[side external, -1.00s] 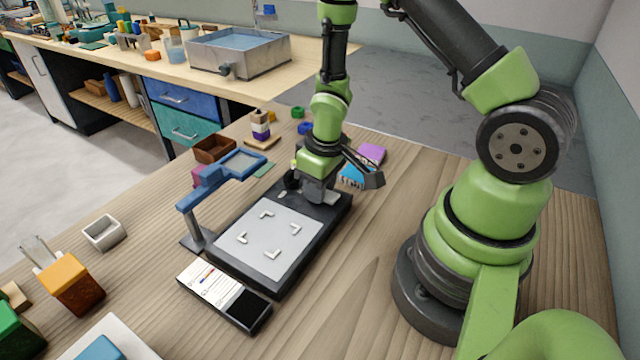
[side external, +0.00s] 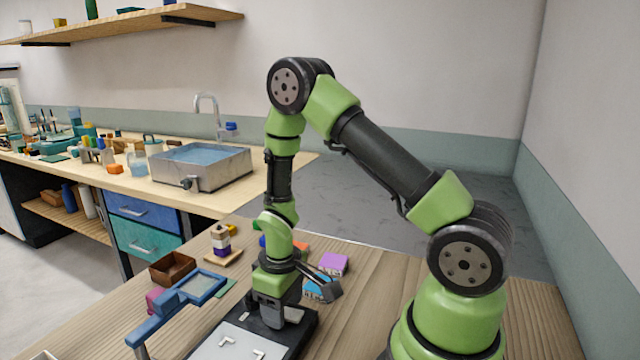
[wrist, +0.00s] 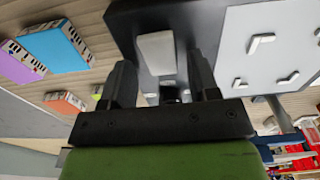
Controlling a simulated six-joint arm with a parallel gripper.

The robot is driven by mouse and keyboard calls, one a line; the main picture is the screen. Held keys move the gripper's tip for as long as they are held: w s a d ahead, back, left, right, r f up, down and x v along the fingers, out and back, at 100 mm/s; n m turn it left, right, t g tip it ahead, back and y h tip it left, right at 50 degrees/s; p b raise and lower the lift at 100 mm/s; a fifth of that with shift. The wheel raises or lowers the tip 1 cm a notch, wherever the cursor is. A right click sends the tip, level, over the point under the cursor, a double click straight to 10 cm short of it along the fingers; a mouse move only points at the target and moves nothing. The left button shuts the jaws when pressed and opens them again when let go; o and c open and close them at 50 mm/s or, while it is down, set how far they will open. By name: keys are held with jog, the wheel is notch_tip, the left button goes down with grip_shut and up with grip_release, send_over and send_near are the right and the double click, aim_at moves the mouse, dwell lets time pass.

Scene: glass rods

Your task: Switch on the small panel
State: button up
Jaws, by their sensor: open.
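The small panel is a dark flat box with a pale plate carrying grey corner marks (side external: 215,346); in the side view only its far part shows, cut off by the lower edge. My gripper (side external: 275,316) points down at the panel's far end. In the wrist view, the panel's pale plate (wrist: 285,35) is at upper right, and a white rocker-like switch (wrist: 156,48) sits on the dark casing. My gripper's two dark fingers (wrist: 162,68) are apart, one on each side of the switch, with nothing held. Whether they touch the casing cannot be told.
A blue magnifier on a stand (side external: 180,305) leans close to the panel's left side. A brown open box (side external: 172,268) and a stacked toy (side external: 222,243) stand behind it. Blue (side external: 320,288) and purple (side external: 333,263) boxes lie just right of my gripper.

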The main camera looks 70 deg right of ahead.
jog(key=s+a+r+m+t, duration=0.1)
jog(key=s+a+r+t, duration=0.1)
jog(key=r, duration=0.9)
jog(key=s+a+r+m+t, duration=0.1)
jog(key=s+a+r+t, duration=0.1)
jog(key=r, duration=1)
jog(key=s+a+r+m+t+y, duration=0.1)
jog(key=s+a+r+t+y, duration=0.1)
jog(key=s, duration=0.4)
jog(key=shift+s+a+r+m+t, duration=0.35)
jog(key=shift+a+r, duration=0.4)
jog(key=shift+r, duration=0.5)
jog(key=shift+s+a+r, duration=0.2)
jog(key=shift+s, duration=0.4)
grip_shut()
